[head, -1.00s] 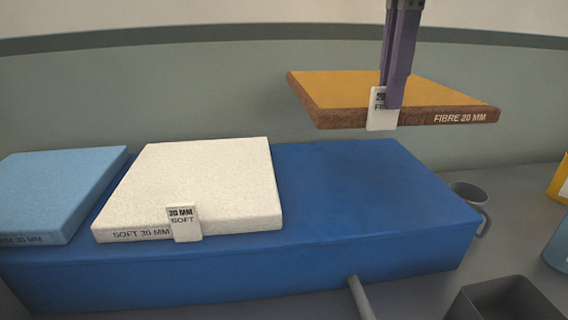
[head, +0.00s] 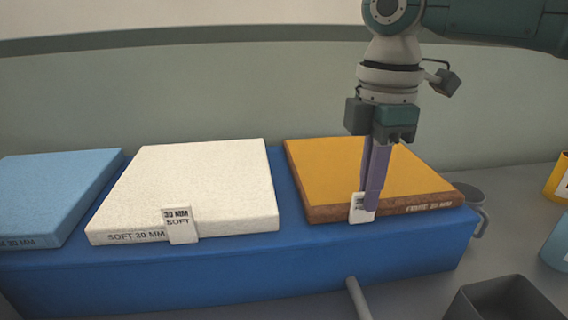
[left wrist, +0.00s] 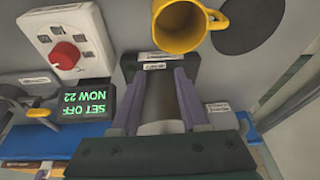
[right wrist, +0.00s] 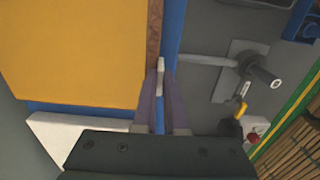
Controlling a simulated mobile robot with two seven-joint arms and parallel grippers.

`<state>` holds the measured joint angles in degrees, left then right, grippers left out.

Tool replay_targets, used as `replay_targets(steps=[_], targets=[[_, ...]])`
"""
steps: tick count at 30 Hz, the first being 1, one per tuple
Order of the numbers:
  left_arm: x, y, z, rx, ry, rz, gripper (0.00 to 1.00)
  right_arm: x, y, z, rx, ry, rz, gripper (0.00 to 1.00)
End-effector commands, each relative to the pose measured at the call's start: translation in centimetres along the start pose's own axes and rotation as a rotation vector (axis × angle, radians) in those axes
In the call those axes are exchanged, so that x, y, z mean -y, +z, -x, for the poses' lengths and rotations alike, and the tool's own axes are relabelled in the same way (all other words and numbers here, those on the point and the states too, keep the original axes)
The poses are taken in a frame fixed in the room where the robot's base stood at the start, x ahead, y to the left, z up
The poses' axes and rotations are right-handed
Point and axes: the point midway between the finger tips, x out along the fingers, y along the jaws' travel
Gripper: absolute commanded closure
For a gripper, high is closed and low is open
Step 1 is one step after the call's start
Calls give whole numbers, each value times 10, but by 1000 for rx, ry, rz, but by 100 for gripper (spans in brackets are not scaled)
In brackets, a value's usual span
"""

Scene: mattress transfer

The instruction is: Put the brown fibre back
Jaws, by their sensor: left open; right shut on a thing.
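The brown fibre slab (head: 385,170), with an orange top and a brown edge marked FIBRE 20 MM, lies flat on the right part of the blue block (head: 300,270). It also shows in the right wrist view (right wrist: 75,50). My right gripper (head: 372,200) is at the slab's front edge, shut on the white tag (head: 360,209) there; the tag also shows in the right wrist view (right wrist: 159,66). My left gripper (left wrist: 160,80) is open, outside the head view; a dark object with white labels shows between and beyond its fingers.
A white slab marked SOFT 30 MM (head: 190,185) lies left of the fibre with a gap between. A light blue slab (head: 50,190) is further left.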

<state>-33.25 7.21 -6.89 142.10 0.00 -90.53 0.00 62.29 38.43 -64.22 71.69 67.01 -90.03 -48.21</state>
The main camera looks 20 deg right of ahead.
Motion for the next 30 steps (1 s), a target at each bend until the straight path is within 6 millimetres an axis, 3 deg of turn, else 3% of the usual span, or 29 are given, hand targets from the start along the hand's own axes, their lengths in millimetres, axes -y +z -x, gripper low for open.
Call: replay_targets(steps=[5,6,13,23,30], targets=[[0,0,0,-1,0,0,55,0,0,-3,-1,1,0,100],[0,0,0,-1,0,0,55,0,0,-2,-1,1,0,86],[0,0,0,-1,1,2,55,0,0,-2,0,1,0,61],[-2,-1,1,-2,7,10,55,0,0,4,-1,1,0,61],[-2,-2,4,-2,7,10,55,-2,0,50,-3,5,0,61]])
